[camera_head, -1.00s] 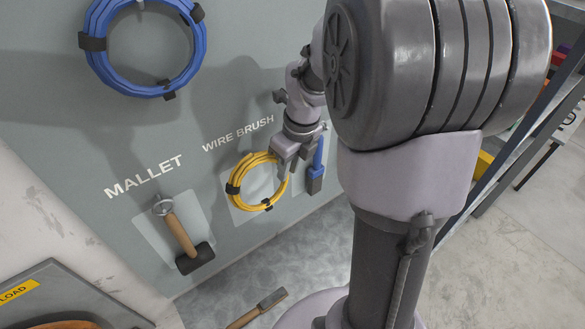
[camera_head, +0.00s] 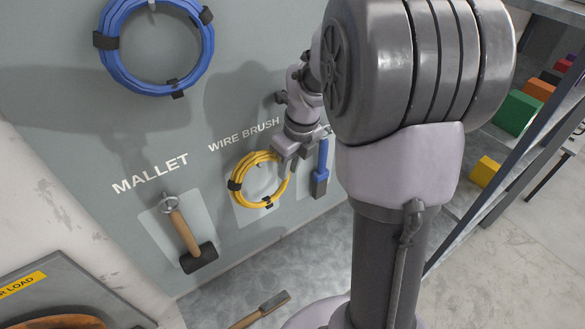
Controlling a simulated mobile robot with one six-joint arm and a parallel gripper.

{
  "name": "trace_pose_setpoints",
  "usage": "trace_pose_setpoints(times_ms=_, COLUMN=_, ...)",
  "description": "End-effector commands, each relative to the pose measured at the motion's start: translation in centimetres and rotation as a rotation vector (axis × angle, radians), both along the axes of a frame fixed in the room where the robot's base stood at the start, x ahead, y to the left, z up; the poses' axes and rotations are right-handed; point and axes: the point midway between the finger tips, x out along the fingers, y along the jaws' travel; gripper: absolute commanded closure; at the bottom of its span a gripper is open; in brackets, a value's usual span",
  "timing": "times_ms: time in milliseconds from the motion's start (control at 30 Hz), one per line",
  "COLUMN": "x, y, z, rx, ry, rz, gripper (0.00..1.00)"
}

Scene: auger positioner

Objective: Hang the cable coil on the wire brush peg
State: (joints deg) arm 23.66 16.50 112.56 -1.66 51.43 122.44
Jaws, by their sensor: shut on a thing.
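The yellow cable coil (camera_head: 240,187) with black ties is at the board, in front of a pale panel (camera_head: 244,214) below the words WIRE BRUSH (camera_head: 244,135). My gripper (camera_head: 287,168) is shut on the coil's upper right rim. A small light spot, perhaps the peg, shows inside the ring; I cannot tell whether the coil is around the peg or touching the board. A wire brush with a wooden handle (camera_head: 259,310) lies on the floor below, partly cut off by the frame.
A mallet (camera_head: 185,234) hangs to the left, and a blue-handled tool (camera_head: 321,168) hangs close to the right of my gripper. A larger blue coil (camera_head: 108,62) hangs above. A shelf with coloured blocks (camera_head: 518,112) stands at the right.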

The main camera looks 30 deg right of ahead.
Motion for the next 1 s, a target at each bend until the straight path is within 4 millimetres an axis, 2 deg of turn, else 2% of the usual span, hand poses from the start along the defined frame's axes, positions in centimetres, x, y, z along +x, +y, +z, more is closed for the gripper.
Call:
trace_pose_setpoints(times_ms=133, x=0.0, y=0.1, z=-0.3, rx=0.003, ry=0.005, rz=0.002, gripper=1.00)
trace_pose_setpoints(times_ms=167, x=0.0, y=0.1, z=-0.3, rx=0.003, ry=0.005, rz=0.002, gripper=0.72)
trace_pose_setpoints(times_ms=267, x=0.0, y=0.1, z=-0.3, rx=0.003, ry=0.005, rz=0.002, gripper=0.52)
trace_pose_setpoints(times_ms=667, x=0.0, y=0.2, z=-0.4, rx=0.002, ry=0.006, rz=0.003, gripper=0.52)
trace_pose_setpoints(times_ms=767, x=-0.3, y=0.1, z=0.2, rx=0.003, ry=0.007, rz=0.002, gripper=0.52)
trace_pose_setpoints(times_ms=867, x=-1.7, y=0.1, z=1.1, rx=0.002, ry=0.004, rz=0.001, gripper=0.52)
trace_pose_setpoints(times_ms=1000, x=-5.4, y=-0.1, z=0.9, rx=0.001, ry=0.000, rz=-0.002, gripper=0.52)
